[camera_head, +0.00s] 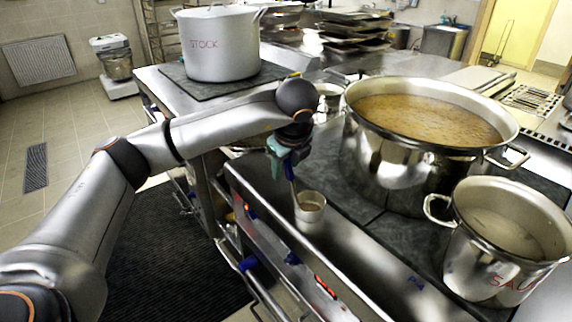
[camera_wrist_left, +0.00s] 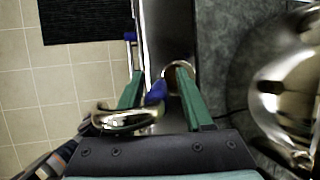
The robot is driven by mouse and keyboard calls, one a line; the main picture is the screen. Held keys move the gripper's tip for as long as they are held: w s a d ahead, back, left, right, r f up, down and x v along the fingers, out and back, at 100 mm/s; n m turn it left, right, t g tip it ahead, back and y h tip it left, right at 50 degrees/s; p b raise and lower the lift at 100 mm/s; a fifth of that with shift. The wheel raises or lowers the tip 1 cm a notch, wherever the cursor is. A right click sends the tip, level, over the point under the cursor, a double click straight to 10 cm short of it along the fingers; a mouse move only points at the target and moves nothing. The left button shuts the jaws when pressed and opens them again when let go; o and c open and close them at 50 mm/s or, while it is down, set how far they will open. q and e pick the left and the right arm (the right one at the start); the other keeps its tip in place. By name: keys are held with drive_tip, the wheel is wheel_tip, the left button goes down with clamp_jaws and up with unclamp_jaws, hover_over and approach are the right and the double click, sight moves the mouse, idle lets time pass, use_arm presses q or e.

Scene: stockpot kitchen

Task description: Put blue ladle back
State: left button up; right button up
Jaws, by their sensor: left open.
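My left gripper (camera_head: 287,166) has teal fingers and is over the front steel edge of the stove. In the left wrist view, its fingers (camera_wrist_left: 160,100) are open, one on each side of the blue ladle's handle (camera_wrist_left: 155,93). In the head view the thin blue ladle (camera_head: 292,185) runs down from the gripper into a small steel cup (camera_head: 311,212) on the ledge. The cup (camera_wrist_left: 179,72) also shows beyond the fingertips. A shiny curved metal piece (camera_wrist_left: 125,119) sits near the left finger; I cannot tell whether it is the ladle's end. My right gripper is not in view.
A big steel pot of brown soup (camera_head: 425,120) stands just right of the cup. A smaller pot marked SAU (camera_head: 505,275) is nearer me. A lidded STOCK pot (camera_head: 218,45) stands behind the arm. Floor lies open at left.

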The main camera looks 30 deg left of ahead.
use_arm(q)
drive_tip(key=shift+r, duration=0.1)
drive_tip(key=p+v, duration=0.1)
drive_tip(key=v, duration=1.1)
